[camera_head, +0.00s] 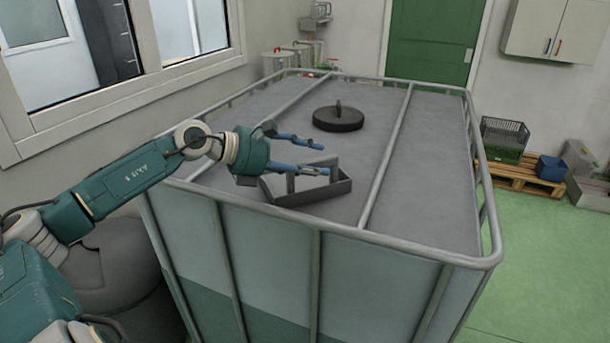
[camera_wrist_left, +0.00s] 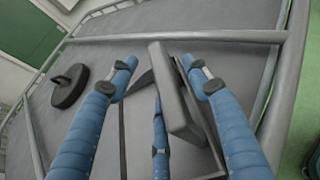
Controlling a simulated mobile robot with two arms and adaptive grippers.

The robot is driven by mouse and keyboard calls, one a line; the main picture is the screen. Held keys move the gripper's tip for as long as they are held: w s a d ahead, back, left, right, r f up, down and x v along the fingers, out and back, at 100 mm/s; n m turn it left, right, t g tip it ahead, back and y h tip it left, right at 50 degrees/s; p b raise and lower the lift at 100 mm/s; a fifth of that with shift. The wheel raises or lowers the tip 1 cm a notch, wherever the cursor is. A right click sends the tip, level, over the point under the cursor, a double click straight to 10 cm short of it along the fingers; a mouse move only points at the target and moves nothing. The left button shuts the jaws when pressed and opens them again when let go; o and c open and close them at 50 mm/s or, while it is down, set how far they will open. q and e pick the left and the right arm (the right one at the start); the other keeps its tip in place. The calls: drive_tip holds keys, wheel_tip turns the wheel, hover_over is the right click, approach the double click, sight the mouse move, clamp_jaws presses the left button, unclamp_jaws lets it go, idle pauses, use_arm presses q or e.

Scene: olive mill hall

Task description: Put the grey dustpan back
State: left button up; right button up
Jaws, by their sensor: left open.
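The grey dustpan (camera_head: 318,189) lies on top of the big caged tank (camera_head: 420,215), near its front left part. My left gripper (camera_head: 323,157) reaches in from the left, its blue fingers spread over and beside the dustpan. In the left wrist view, a raised grey part of the dustpan (camera_wrist_left: 174,95) stands between the open fingers (camera_wrist_left: 158,66). I cannot tell whether any finger touches it. The lower finger hides part of the dustpan in the head view. My right gripper is not in view.
A round dark lid with a knob (camera_head: 338,118) sits on the tank top behind the dustpan. Metal rails (camera_head: 388,150) cross and edge the top. Crates (camera_head: 503,138) stand on a pallet at the right. Green floor (camera_head: 550,250) there is clear.

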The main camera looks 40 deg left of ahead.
sight(332, 162)
use_arm(q)
drive_tip(key=shift+d+r, duration=0.1)
drive_tip(key=shift+d, duration=0.05)
drive_tip(key=shift+w+d+r+p, duration=0.1)
drive_tip(key=shift+w+p, duration=0.1)
drive_tip(key=shift+p, duration=0.2)
drive_tip(key=w+p, duration=0.1)
drive_tip(key=w+d+p, duration=0.1)
drive_tip(key=p, duration=0.1)
drive_tip(key=shift+w+d+r, duration=0.1)
drive_tip(key=shift+w+d, duration=0.1)
drive_tip(key=shift+d, duration=0.1)
drive_tip(key=shift+f+p+x, duration=0.2)
drive_tip(key=shift+p+x, duration=0.4)
drive_tip(key=shift+x, duration=0.4)
drive_tip(key=shift+w+f, duration=0.1)
drive_tip(key=shift+f, duration=0.15)
clamp_jaws()
drive_tip(key=shift+r, duration=0.1)
